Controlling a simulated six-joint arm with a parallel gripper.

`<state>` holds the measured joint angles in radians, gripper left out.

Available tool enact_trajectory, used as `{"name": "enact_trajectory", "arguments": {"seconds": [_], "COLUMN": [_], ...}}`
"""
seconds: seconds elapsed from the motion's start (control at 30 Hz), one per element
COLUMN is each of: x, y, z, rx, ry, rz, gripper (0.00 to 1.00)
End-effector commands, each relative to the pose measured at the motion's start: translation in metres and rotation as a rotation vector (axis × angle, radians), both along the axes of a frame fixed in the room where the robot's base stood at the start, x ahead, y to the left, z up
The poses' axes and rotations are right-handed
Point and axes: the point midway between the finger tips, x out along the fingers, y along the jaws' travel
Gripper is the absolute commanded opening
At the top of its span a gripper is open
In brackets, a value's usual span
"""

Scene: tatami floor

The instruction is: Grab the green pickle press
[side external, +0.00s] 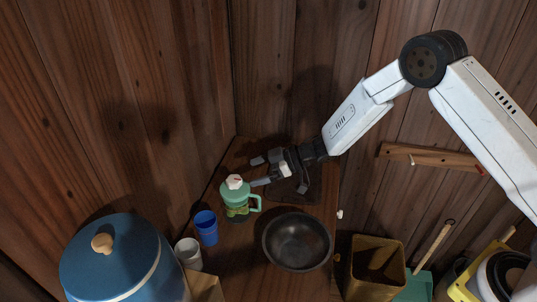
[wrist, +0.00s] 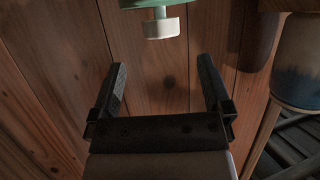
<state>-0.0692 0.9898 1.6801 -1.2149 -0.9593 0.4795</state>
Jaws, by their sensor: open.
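The green pickle press (side external: 236,198) stands upright on the wooden counter, with a white knob on top and a handle on its right side. My gripper (side external: 257,172) is open and empty, just above and to the right of the press, with its lower finger close to the knob. In the wrist view, the press (wrist: 151,3) shows only as a green edge with its white knob (wrist: 161,27) at the top of the picture, beyond the two open fingertips (wrist: 162,68). Whether a finger touches the press cannot be told.
A dark bowl (side external: 297,242) sits right of the press. A blue cup (side external: 206,228) and a pale cup (side external: 188,254) stand to its left. A large blue lidded container (side external: 120,262) fills the lower left. Wooden walls (side external: 180,90) rise behind the counter.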

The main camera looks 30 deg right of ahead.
Motion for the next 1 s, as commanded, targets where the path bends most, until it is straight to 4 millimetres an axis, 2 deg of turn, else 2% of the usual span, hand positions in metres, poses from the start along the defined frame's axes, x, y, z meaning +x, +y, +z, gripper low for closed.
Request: {"name": "enact_trajectory", "arguments": {"seconds": [0.23, 0.57, 1.0], "x": [0.008, 0.011, 0.028], "y": [0.016, 0.021, 0.055], "z": [-0.008, -0.011, -0.031], "rx": [-0.001, -0.001, -0.001], "ry": [0.0, 0.0, 0.0], "rz": [0.001, -0.001, -0.001], "gripper": [1.0, 1.0, 1.0]}}
